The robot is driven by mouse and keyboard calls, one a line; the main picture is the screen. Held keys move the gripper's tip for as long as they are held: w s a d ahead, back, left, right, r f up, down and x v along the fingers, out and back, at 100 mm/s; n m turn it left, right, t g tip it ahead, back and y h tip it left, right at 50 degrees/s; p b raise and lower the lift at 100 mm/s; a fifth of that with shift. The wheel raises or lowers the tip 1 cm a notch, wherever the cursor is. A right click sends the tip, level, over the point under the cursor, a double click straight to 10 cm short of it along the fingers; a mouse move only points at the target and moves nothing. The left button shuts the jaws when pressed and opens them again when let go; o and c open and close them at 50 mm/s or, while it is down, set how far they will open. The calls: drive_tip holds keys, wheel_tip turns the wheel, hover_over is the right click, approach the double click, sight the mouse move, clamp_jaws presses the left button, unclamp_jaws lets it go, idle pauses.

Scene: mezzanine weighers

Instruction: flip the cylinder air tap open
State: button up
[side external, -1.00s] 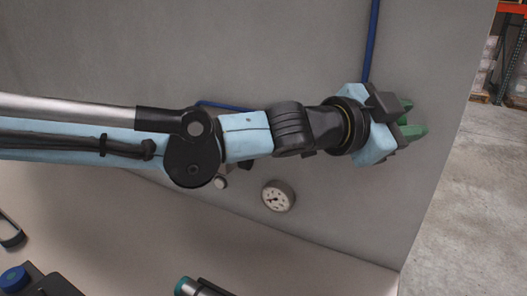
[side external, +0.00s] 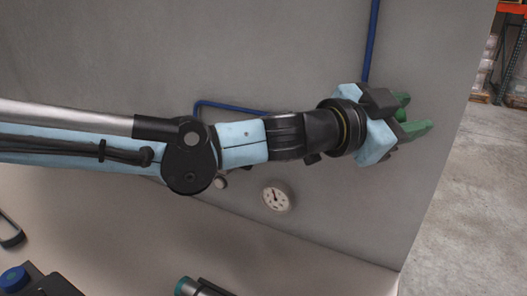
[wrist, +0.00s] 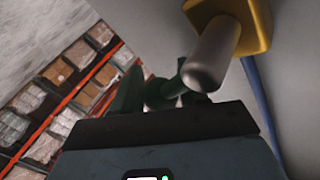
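In the side view my gripper (side external: 408,114) is at the right part of the grey panel, its two green fingers apart with a gap between them. In the wrist view the gripper (wrist: 155,88) shows its green fingers with nothing clearly held. A yellow block with a pale grey rounded handle, seemingly the air tap (wrist: 212,52), is at the upper right. The handle points down-left and overlaps the right finger in the picture; whether they touch cannot be told. The tap is not visible in the side view.
A round gauge (side external: 277,196) is on the panel (side external: 270,60) below my wrist. A blue hose (side external: 371,40) runs down from above; another blue hose (side external: 228,106) runs behind my arm. Shelves with boxes (wrist: 75,75) stand beyond. A teal-ended cylinder (side external: 188,287) lies at the bottom.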

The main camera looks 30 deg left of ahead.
drive_tip(key=shift+a, duration=0.1)
drive_tip(key=v, duration=1.2)
drive_tip(key=shift+f, duration=0.1)
drive_tip(key=shift+o, duration=1.2)
drive_tip(key=shift+w+d+f+m+g+h, duration=0.1)
drive_tip(key=shift+w+d+m+g+h, duration=0.4)
drive_tip(key=shift+w+d+m, duration=0.7)
drive_tip(key=shift+w+d+f+m+g+h, duration=0.1)
drive_tip(key=shift+w+d+m+g+h, duration=0.2)
drive_tip(key=shift+w+d+m+h, duration=0.85)
drive_tip(key=shift+w+d+f+m+g+h, duration=0.15)
drive_tip(key=shift+w+d+m+g, duration=0.45)
drive_tip(key=shift+w, duration=1.1)
drive_tip(key=shift+d+r, duration=0.1)
drive_tip(key=shift+d, duration=0.05)
drive_tip(key=shift+c, duration=0.4)
drive_tip(key=shift+t, duration=0.3)
clamp_jaws()
